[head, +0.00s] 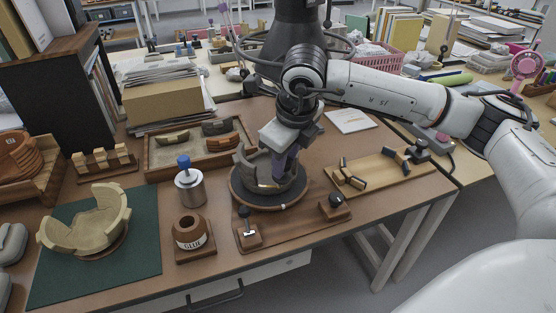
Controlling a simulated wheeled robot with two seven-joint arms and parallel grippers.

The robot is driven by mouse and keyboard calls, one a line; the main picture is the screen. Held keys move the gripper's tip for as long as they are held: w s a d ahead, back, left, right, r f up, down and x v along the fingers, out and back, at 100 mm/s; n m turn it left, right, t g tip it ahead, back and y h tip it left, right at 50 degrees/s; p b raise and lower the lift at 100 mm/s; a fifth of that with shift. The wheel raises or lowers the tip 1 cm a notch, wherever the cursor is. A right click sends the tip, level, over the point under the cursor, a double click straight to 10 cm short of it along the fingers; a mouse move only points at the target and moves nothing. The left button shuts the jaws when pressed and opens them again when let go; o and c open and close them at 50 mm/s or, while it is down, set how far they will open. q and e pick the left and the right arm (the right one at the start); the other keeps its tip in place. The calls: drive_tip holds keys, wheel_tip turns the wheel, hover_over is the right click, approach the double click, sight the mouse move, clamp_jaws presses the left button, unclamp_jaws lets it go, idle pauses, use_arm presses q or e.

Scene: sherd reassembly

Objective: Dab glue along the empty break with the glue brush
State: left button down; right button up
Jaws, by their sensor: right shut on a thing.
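The brown glue pot (188,232), labelled GLUE, stands open on a wooden block to the left. My left gripper is not in view.
A metal can with a blue top (189,188) stands behind the glue pot. A sherd tray (163,156) lies behind it. A pale broken bowl (84,229) rests on a green mat (130,270). A wooden board with dark pieces (392,176) lies right.

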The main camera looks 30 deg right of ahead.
wheel_tip(320, 180, up, 9)
drive_tip(key=s+d+p, duration=0.1)
drive_tip(key=d+p, duration=0.1)
drive_tip(key=p, duration=0.2)
drive_tip(key=shift+s+d, duration=0.3)
drive_tip(key=shift+s, duration=0.05)
idle(1.3)
idle(0.7)
